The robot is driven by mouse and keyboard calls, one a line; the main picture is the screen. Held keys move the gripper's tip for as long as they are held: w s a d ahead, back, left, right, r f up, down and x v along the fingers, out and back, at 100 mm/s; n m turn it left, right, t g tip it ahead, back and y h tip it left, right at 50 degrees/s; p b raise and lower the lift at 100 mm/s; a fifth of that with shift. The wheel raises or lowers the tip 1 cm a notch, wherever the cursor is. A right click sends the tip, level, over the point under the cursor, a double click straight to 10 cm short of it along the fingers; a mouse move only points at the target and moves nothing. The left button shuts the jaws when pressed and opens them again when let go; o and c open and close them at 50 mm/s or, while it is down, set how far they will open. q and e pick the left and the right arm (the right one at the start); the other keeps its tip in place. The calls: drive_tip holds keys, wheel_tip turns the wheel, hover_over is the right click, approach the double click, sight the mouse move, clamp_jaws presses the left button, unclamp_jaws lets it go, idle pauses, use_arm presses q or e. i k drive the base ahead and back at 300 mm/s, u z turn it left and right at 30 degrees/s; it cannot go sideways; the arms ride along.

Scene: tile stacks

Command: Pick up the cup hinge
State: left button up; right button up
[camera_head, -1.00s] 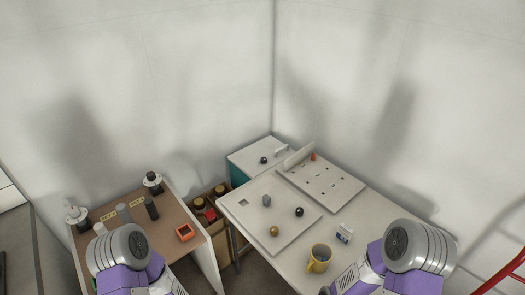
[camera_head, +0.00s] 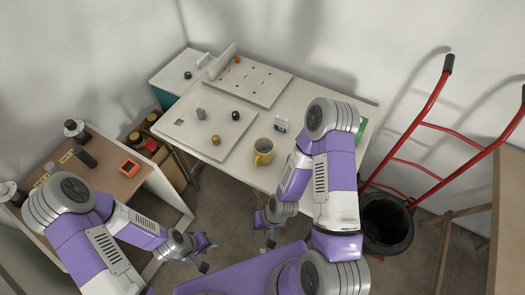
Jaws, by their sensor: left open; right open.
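I cannot surely tell which small part is the cup hinge. A small white and grey piece (camera_head: 281,124) stands on the white table (camera_head: 300,100), right of the tray. A grey block-like piece (camera_head: 200,113), a black knob (camera_head: 235,115) and a brass-coloured knob (camera_head: 215,140) are on the pale tray (camera_head: 185,137). My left gripper (camera_head: 206,255) is open over the floor, below the brown bench's right side. My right gripper (camera_head: 268,238) is open and low in front of the white table's front edge. Both are apart from all these parts.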

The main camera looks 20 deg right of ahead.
sight(201, 114)
drive_tip(key=u, duration=0.05)
drive_tip(key=k, duration=0.3)
drive_tip(key=u, duration=0.15)
drive_tip(key=i, duration=1.2)
drive_tip(key=u, duration=1)
